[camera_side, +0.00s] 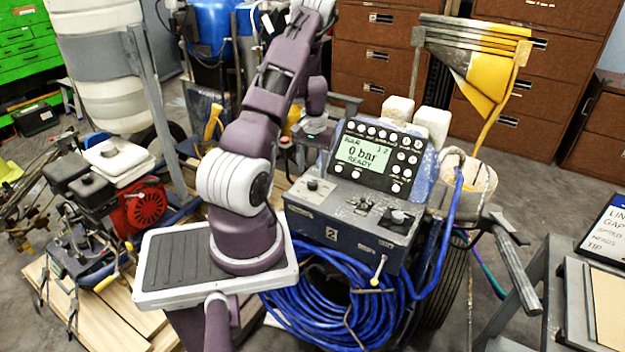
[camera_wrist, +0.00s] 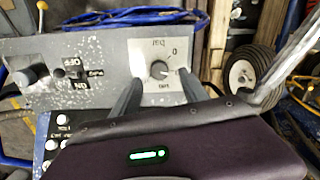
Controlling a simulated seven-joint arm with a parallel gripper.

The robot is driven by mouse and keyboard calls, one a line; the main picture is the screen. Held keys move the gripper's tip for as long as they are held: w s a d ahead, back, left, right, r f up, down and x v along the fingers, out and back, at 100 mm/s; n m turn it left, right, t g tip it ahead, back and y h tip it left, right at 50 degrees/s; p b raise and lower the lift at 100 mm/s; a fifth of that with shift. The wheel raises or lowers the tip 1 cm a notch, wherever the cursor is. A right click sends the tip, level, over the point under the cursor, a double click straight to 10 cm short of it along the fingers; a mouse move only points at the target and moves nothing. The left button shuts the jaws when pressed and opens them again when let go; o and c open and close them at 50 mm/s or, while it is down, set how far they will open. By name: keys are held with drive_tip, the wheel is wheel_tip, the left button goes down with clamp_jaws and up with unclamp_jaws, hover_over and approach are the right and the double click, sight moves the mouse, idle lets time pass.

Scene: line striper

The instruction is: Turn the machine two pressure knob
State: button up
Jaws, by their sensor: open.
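Machine two (camera_side: 303,229) is a dark blue-grey box marked "2", with a screen reading "0 bar" and "READY". The pressure knob (camera_wrist: 158,70) is small, round and dark on a pale dial plate marked with a 0; its plate and knob also show at the left of the panel in the side view (camera_side: 313,185). My gripper (camera_wrist: 160,78) is open, its two dark fingers spread left and right of the knob in the wrist view. I cannot tell whether they touch it or how far above it they are. The gripper is small and partly hard to make out in the side view.
An ON/OFF switch (camera_wrist: 72,73) and another dark knob (camera_wrist: 27,78) sit on the same panel. The button-lined display (camera_side: 375,158) stands up behind it. A coiled blue hose (camera_side: 320,305) hangs in front. An engine unit (camera_side: 120,195) stands to the left.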

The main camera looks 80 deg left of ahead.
sight(313, 182)
wheel_tip(313, 182, down, 5)
drive_tip(key=shift+r, duration=0.1)
clamp_jaws()
drive_tip(key=shift+n, duration=0.3)
drive_tip(key=n, duration=0.5)
drive_tip(key=shift+r+n, duration=0.1)
drive_tip(key=shift+n, duration=0.2)
drive_tip(key=n, duration=0.5)
drive_tip(key=shift+w+n, duration=0.1)
drive_tip(key=shift+n, duration=0.5)
unclamp_jaws()
